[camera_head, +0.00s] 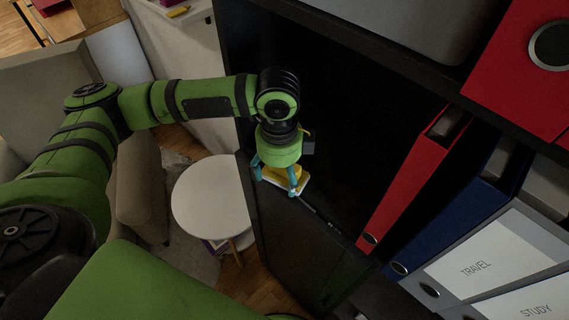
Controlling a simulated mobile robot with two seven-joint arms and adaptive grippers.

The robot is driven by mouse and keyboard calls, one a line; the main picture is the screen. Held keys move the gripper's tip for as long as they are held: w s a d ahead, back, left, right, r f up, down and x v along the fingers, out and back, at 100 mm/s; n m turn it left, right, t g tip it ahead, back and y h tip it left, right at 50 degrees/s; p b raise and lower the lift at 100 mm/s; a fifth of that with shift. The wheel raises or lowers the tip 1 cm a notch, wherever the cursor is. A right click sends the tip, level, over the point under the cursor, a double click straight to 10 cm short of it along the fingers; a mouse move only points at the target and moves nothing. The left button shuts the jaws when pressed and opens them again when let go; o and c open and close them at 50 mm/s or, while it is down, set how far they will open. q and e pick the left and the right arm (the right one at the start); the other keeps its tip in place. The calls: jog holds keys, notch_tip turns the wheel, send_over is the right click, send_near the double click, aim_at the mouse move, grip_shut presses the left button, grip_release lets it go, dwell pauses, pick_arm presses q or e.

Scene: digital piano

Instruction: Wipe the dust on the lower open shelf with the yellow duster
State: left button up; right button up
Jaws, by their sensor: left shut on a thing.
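My left gripper (277,179) is shut on the yellow duster (286,175), which shows between its blue-green fingers. A pale edge lies under the duster. The gripper points down at the left front edge of the dark open shelf (330,150). The duster looks close to the shelf surface, but I cannot tell whether it touches. No dust can be made out on the dark surface. My right gripper is not in view.
A red binder (410,180), a blue binder (455,225) and grey binders labelled TRAVEL (485,262) and STUDY stand right of the gripper. An upper shelf board (370,52) hangs above. A round white table (213,197) and an armchair (140,190) stand left of the cabinet.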

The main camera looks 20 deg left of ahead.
aim_at(305, 159)
pick_arm(q)
jog(key=shift+s+p, duration=0.1)
jog(key=shift+p, duration=0.3)
jog(key=shift+f, duration=0.1)
jog(key=shift+w+d, duration=0.45)
jog(key=shift+w, duration=0.85)
jog(key=shift+w+d, duration=0.5)
jog(key=shift+w, duration=0.85)
jog(key=shift+w+d, duration=0.45)
jog(key=shift+w, duration=0.85)
jog(key=shift+r, duration=3.2)
